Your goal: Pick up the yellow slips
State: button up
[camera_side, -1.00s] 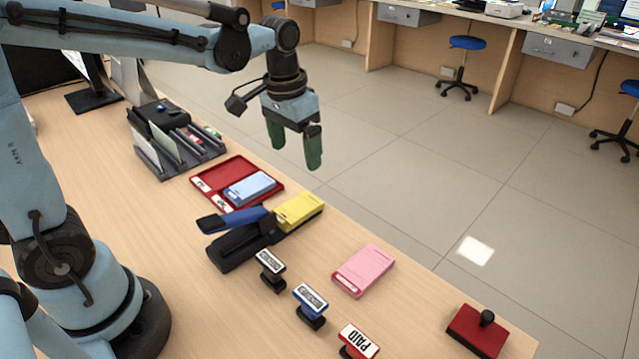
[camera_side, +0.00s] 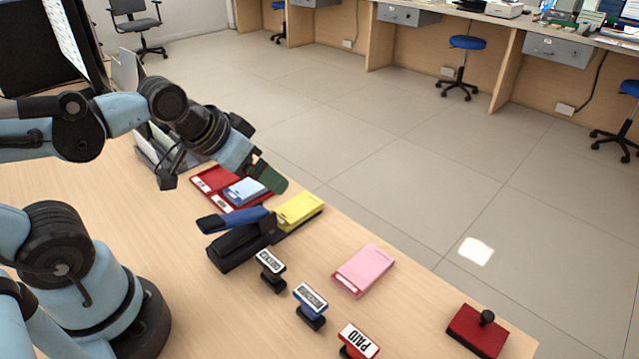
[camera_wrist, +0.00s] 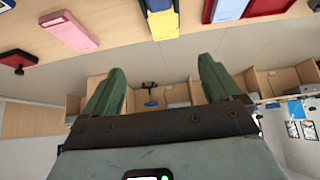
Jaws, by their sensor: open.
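The yellow slips (camera_side: 301,209) lie as a pad on the counter, just right of the blue-handled black stapler (camera_side: 240,232), its near end against or behind the stapler. In the wrist view the yellow pad (camera_wrist: 163,24) shows at the top, between and beyond the fingers. My gripper (camera_side: 268,177) is above the counter, up and left of the yellow pad, tilted with its green fingers pointing right and down. In the wrist view my gripper (camera_wrist: 158,82) has its two green fingers apart with nothing between them.
A red tray with a blue pad (camera_side: 245,191) lies just below my gripper. A pink pad (camera_side: 363,270), several stamps (camera_side: 310,300) and a red block with a black knob (camera_side: 478,330) are to the right. The counter's far edge runs close behind the pads.

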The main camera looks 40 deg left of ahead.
jog(key=shift+w, duration=0.1)
jog(key=w+g, duration=0.1)
jog(key=g, duration=0.6)
send_over(291, 211)
jog(key=f, duration=0.8)
jog(key=shift+w+d, duration=0.15)
jog(key=shift+d, duration=0.1)
jog(key=shift+a+f, duration=0.15)
jog(key=shift+f, duration=1.2)
jog(key=shift+a+f, duration=0.1)
jog(key=shift+f, duration=1.2)
jog(key=c, duration=1.3)
jog(key=shift+o, duration=0.2)
